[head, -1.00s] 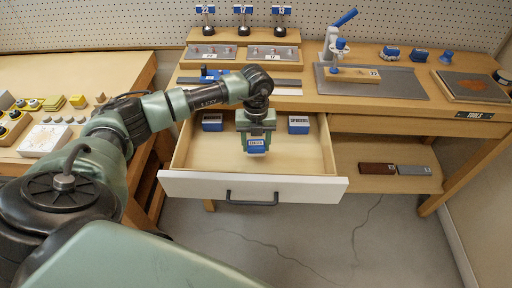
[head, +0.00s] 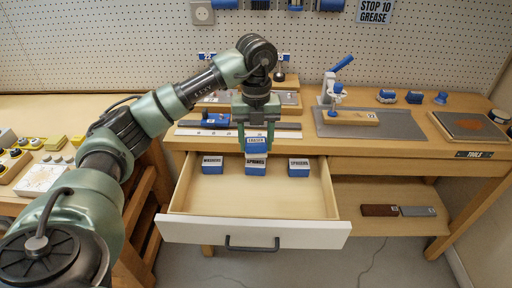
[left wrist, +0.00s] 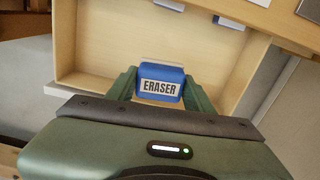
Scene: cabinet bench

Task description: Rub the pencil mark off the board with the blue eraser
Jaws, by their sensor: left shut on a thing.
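The blue eraser (head: 256,149), with a white label reading ERASER, is between the fingers of my left gripper (head: 257,146). The gripper is shut on it and holds it above the open drawer (head: 290,204). In the left wrist view the eraser (left wrist: 160,74) sits upright between the green fingers, its label facing the camera. A pale wooden board (head: 357,118) with a small label lies on the grey plate to the right of the gripper. I cannot make out a pencil mark on it at this size. My right gripper is not in view.
Labelled blue boxes (head: 213,164) stand in a row at the drawer's back. A blue-handled clamp (head: 332,88) stands beside the board. A ruler-like strip (head: 215,132) lies along the bench edge behind the gripper. A dark slab (head: 470,126) lies at the right. The drawer's front is clear.

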